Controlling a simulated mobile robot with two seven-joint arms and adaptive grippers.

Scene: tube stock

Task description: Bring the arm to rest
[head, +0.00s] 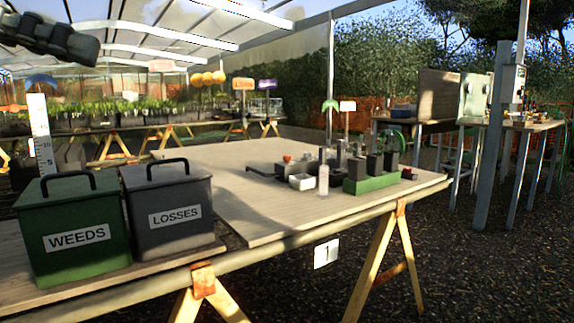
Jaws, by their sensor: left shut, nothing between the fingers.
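My left gripper (82,46) shows at the upper left of the head view. It is dark, shut and empty, raised in the air above and behind the bins in the picture, touching nothing. Its arm comes in from the left edge and most of it is out of the frame. My right gripper is not in view.
A green WEEDS bin (72,258) and a grey LOSSES bin (170,240) stand at the table's near left. The wooden table (235,200) carries a green tray (370,184), a white bottle (323,180) and several small pots. The table's middle left is clear.

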